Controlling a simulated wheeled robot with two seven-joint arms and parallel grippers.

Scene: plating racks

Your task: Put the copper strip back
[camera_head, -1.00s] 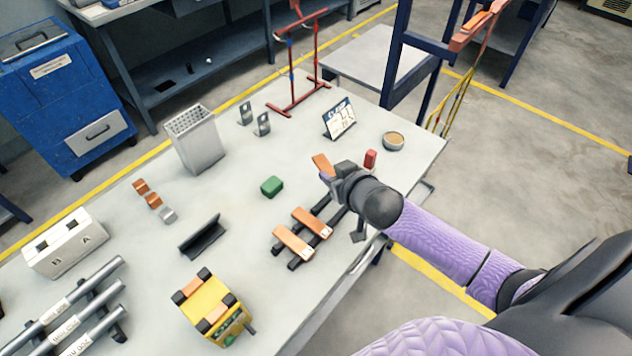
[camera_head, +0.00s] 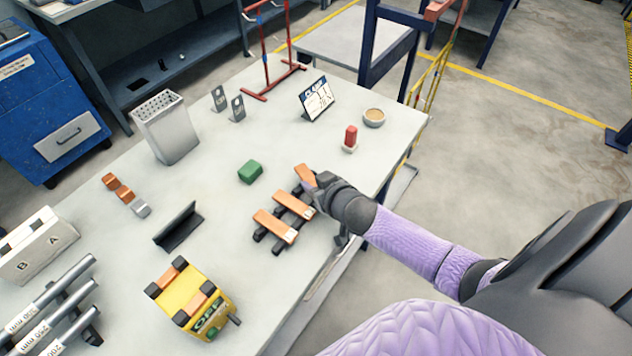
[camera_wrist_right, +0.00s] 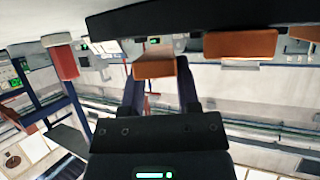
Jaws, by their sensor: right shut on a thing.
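My right gripper (camera_head: 313,187) is shut on a copper strip (camera_head: 304,174) at the far end of a black two-rail rack (camera_head: 259,235). The held strip lies low, roughly in line with the rack's strips; I cannot tell whether it touches the rails. Two more copper strips, the nearest (camera_head: 274,226) and the middle one (camera_head: 294,205), lie across the rack. In the right wrist view the held strip (camera_wrist_right: 154,66) shows between the dark fingers, with a rack strip (camera_wrist_right: 240,44) to its right. My left gripper is not in view.
A red-topped piece (camera_head: 351,136) and a small bowl (camera_head: 374,117) stand beyond the gripper. A green block (camera_head: 250,171) lies left of the rack. A yellow box (camera_head: 194,298) stands in front. The table's right edge is close to my arm.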

